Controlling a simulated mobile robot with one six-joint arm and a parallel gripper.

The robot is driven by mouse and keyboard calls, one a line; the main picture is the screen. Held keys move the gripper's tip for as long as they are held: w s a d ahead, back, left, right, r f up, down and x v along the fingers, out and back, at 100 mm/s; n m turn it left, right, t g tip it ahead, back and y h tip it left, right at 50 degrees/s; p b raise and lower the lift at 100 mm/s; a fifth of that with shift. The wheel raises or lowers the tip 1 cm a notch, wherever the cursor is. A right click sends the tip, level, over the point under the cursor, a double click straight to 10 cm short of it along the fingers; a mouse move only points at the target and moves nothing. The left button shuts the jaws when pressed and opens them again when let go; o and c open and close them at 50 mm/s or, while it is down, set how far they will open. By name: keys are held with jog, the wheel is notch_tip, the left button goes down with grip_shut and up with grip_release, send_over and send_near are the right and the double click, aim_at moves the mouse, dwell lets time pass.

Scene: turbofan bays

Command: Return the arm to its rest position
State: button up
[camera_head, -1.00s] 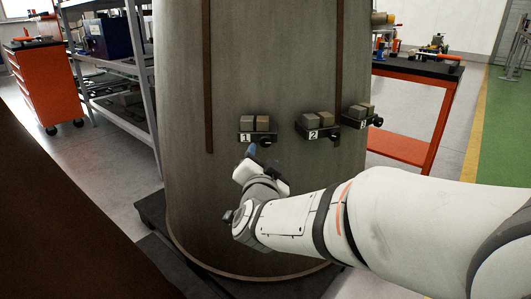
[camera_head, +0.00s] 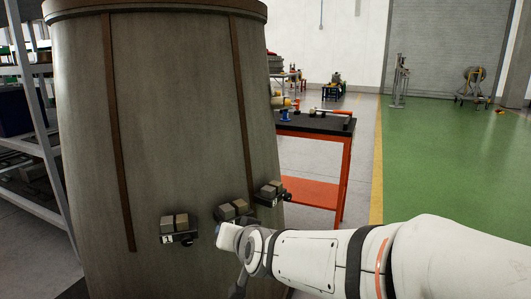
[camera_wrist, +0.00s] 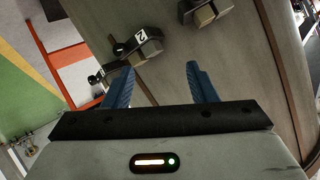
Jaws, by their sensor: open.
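My white arm reaches in from the lower right in the head view. My gripper (camera_head: 228,236) is in front of the grey-brown curved casing (camera_head: 170,120), just below the middle bracket. In the wrist view, its two blue fingers (camera_wrist: 162,82) stand wide apart with nothing between them. The bracket labelled 2 (camera_wrist: 140,44) lies beyond the fingers, apart from them as far as I can tell. In the head view, my gripper partly hides the lower part of that bracket (camera_head: 234,209).
Bracket 1 (camera_head: 178,229) and a third bracket (camera_head: 271,192) carry small blocks on the casing. An orange-framed cart (camera_head: 345,170) with a dark top stands behind the arm. Grey shelving (camera_head: 30,145) is at left. Green floor (camera_head: 440,150) at right is open.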

jog(key=s+d+r+g+h+p, duration=0.2)
jog(key=s+d+r+g+p, duration=0.2)
jog(key=s+d+p, duration=0.5)
jog(key=s+d+r+g+h+p, duration=0.3)
jog(key=s+d+r+p, duration=0.6)
jog(key=d, duration=0.4)
jog(key=shift+s+n+g+p, duration=0.3)
jog(key=shift+g+p, duration=0.3)
jog(key=shift+g, duration=0.2)
jog(key=shift+r, duration=0.1)
jog(key=shift+c, duration=0.3)
